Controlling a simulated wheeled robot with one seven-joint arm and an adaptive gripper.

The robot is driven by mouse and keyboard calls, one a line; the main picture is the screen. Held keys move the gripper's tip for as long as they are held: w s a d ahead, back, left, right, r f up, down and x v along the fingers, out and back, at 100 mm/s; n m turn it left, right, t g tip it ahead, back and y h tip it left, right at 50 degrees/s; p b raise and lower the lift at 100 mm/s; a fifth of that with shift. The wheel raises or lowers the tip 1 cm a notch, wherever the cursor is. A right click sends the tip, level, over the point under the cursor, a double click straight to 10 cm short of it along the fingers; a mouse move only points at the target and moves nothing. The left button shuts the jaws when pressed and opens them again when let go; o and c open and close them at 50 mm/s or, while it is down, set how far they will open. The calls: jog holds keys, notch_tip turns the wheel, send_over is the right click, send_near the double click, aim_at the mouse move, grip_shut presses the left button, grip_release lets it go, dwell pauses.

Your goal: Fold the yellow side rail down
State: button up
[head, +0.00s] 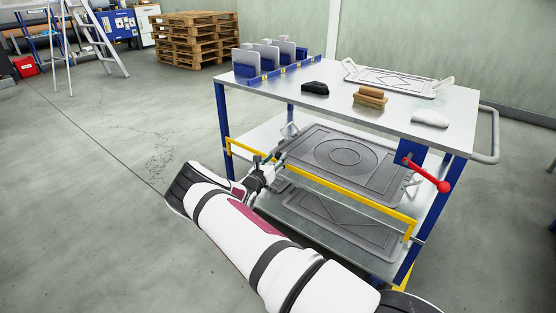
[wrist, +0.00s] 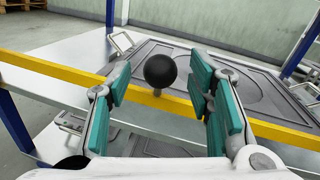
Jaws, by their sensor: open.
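The yellow side rail (head: 335,185) runs along the near side of the blue-legged cart, across the front of the middle shelf, and is raised. In the wrist view the yellow rail (wrist: 58,70) crosses the picture behind my fingers. A black ball knob (wrist: 160,71) on a short stem stands at the rail. My gripper (head: 270,167) is at the rail's left part. In the wrist view my gripper (wrist: 164,92) is open, with its teal finger pads on either side of the knob. I cannot tell whether either pad touches it.
A grey plate (head: 375,178) with a ring pattern lies on the middle shelf behind the rail, and another plate (head: 345,228) lies below. A red-knobbed lever (head: 428,174) sticks out at the right. Brushes, a divider rack and a tray occupy the cart top (head: 335,105).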

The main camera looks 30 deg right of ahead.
jog(key=shift+x, duration=1.2)
grip_shut()
jog(key=shift+b, duration=0.3)
